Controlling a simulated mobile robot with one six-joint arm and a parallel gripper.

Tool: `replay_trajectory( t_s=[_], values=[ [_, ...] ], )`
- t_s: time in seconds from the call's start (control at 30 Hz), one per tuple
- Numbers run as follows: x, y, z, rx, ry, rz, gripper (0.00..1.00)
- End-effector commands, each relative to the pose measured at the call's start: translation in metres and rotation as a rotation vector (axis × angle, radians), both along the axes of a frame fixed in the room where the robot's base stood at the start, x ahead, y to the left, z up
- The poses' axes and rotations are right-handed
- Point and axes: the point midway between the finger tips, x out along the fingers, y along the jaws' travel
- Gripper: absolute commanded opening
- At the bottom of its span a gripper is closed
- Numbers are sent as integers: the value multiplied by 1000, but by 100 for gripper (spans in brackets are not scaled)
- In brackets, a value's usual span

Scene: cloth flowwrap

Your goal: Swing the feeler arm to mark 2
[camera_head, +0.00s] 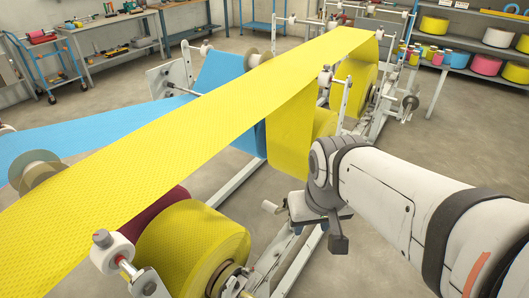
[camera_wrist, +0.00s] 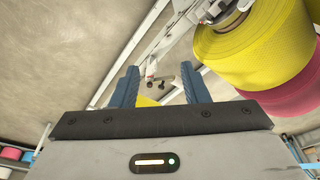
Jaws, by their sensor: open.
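My gripper (camera_head: 320,222) hangs beside the near side of the wrapping machine, right of the yellow web (camera_head: 200,120). In the wrist view its two blue fingers (camera_wrist: 160,88) stand apart with nothing held between them. Beyond the fingertips is a small white part (camera_wrist: 151,68) with dark knobs beside it, on or near the machine's frame. I cannot tell whether this is the feeler arm. No numbered mark is readable in either view. A small yellow patch (camera_wrist: 146,101) shows between the fingers, partly hidden by the gripper body.
A large yellow roll (camera_head: 190,250) sits at the lower left, and a blue web (camera_head: 90,130) runs under the yellow one. A white roller end (camera_head: 271,207) juts from the frame left of my gripper. Shelves (camera_head: 470,60) stand back right. Bare floor lies right of the machine.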

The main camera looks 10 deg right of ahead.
Motion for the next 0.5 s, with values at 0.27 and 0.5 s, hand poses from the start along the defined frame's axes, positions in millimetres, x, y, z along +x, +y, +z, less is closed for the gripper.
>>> replay_trajectory(
  t_s=[0.27, 0.5],
  values=[
    [0, 0, 0, 0, 0, 0, 41],
    [19, 0, 3, 10, 19, -46, 41]
  ],
)
